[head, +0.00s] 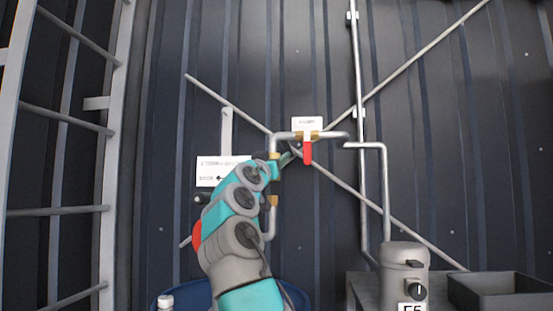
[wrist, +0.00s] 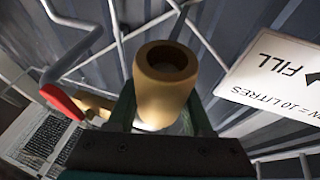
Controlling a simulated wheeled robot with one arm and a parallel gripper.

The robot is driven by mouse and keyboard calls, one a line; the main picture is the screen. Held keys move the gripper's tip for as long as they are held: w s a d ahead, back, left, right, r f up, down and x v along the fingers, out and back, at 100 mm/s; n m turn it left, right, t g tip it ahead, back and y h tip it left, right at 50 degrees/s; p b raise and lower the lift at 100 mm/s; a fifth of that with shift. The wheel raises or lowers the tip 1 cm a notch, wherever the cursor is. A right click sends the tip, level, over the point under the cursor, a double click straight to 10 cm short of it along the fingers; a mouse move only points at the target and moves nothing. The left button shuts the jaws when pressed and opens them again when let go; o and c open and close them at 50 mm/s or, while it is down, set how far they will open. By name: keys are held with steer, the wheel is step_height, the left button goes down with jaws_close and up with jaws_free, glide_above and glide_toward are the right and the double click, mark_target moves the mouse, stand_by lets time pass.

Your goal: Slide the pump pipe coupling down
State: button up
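The brass pump pipe coupling (wrist: 165,78) is a short hollow cylinder, with its open end facing the wrist camera. In the head view the coupling (head: 273,156) is small, at the lower end of the upper grey pipe bend. My gripper (wrist: 160,112) has one dark green finger on each side of it, and both seem to touch it. In the head view my gripper (head: 285,160) is at the coupling, partly hidden by my teal and grey wrist. A second brass fitting (head: 273,200) sits below on the lower pipe, with a gap between them.
A red valve handle (head: 308,152) hangs just right of my gripper; it also shows in the wrist view (wrist: 62,102). A white sign (head: 222,171) is to the left. A grey pump body (head: 404,265) and a dark tray (head: 500,289) stand lower right.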

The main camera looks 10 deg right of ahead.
jaws_close()
stand_by(0.9)
